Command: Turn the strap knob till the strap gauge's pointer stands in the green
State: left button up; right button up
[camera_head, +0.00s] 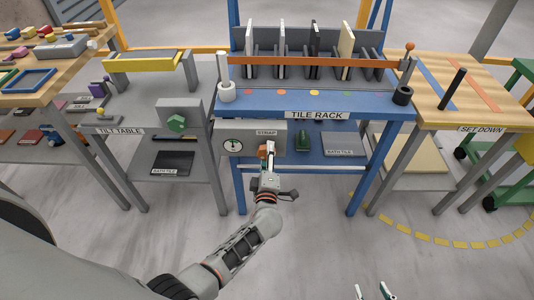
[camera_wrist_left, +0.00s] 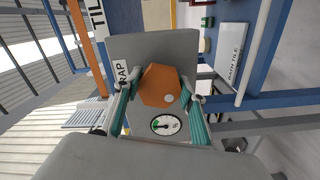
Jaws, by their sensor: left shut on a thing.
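The strap knob (camera_wrist_left: 160,87) is an orange six-sided knob with a pale dot, on the grey strap box (camera_head: 250,129) under the tile rack. My left gripper (camera_head: 267,149) is shut on the knob; in the left wrist view its fingers stand on either side of it. The strap gauge (camera_head: 232,146) is a round white dial left of the knob, and it also shows in the left wrist view (camera_wrist_left: 166,125). It has a green patch; the pointer is too small to read surely. My right gripper (camera_head: 374,292) is open and empty at the bottom edge, its fingertips apart.
The blue tile rack (camera_head: 270,103) holds several upright tiles behind an orange strap bar (camera_head: 310,63). A green object (camera_head: 303,141) and a grey bath tile (camera_head: 344,145) lie right of the knob. The tilt table (camera_head: 190,85) stands left, the set-down table (camera_head: 500,100) right.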

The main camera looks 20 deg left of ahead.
pick_arm(q)
jog(key=shift+f+m+p, duration=0.1)
jog(key=shift+m+p, duration=0.2)
jog(key=shift+m, duration=0.8)
jog(key=o, duration=1)
jog(key=shift+o, duration=0.5)
jog(key=shift+s, duration=0.1)
jog(key=v, duration=0.7)
